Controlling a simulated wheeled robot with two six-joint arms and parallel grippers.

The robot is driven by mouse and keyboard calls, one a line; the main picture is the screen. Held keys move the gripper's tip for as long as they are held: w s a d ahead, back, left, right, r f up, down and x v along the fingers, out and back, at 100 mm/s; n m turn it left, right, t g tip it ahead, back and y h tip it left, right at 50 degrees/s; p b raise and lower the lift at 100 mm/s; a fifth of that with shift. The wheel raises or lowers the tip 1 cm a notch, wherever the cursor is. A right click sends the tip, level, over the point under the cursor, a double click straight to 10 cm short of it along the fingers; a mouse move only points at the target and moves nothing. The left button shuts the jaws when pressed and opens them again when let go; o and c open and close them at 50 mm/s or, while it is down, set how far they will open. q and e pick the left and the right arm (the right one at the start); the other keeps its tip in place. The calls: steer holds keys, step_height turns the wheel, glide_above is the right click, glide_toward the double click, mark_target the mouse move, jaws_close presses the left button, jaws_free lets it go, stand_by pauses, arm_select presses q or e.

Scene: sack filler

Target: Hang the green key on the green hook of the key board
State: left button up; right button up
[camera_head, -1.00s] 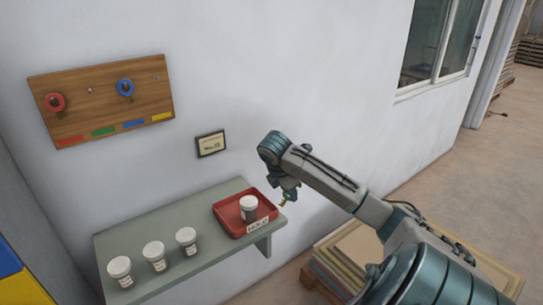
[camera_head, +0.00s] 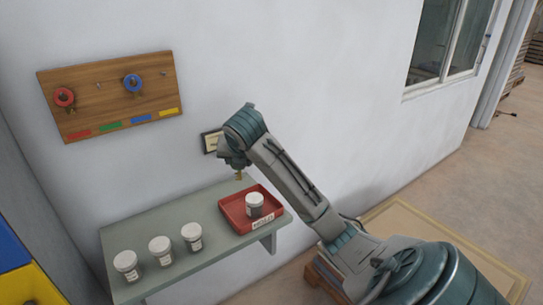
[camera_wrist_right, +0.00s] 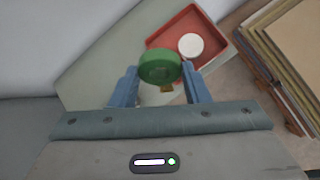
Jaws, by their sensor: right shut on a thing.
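The wooden key board (camera_head: 110,97) hangs on the wall at the upper left in the head view. A red key (camera_head: 64,97) hangs on its first hook and a blue key (camera_head: 132,84) on its third. The hook (camera_head: 98,86) above the green label (camera_head: 110,127) is bare. My right gripper (camera_head: 238,168) is right of and below the board, above the shelf. It is shut on the green key (camera_wrist_right: 159,66), whose round green head sits between the fingers in the right wrist view; the brass part is mostly hidden. My left gripper is out of view.
A grey shelf (camera_head: 165,228) under the board bears a red tray (camera_head: 236,223) with a white-lidded jar (camera_head: 255,203) in it and three more jars (camera_head: 160,247) at left.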

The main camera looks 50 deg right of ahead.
steer(key=s+a+r+n+t+y, duration=0.1)
steer(key=s+a+r+n+y, duration=0.1)
steer(key=a+r+n+y, duration=0.45)
steer(key=s+a+r+n+t+y, duration=0.1)
steer(key=s+a+r+n+y, duration=0.15)
steer(key=a+r+n, duration=0.7)
steer(key=s+d+r+m+t, duration=0.1)
steer(key=d+r+m+t, duration=0.3)
steer(key=d, duration=0.1)
steer(key=shift+d+r, duration=0.15)
steer(key=shift+d, duration=0.15)
steer(key=shift+s+d+r, duration=0.15)
steer(key=shift+s+d, duration=0.05)
steer(key=shift+s, duration=0.05)
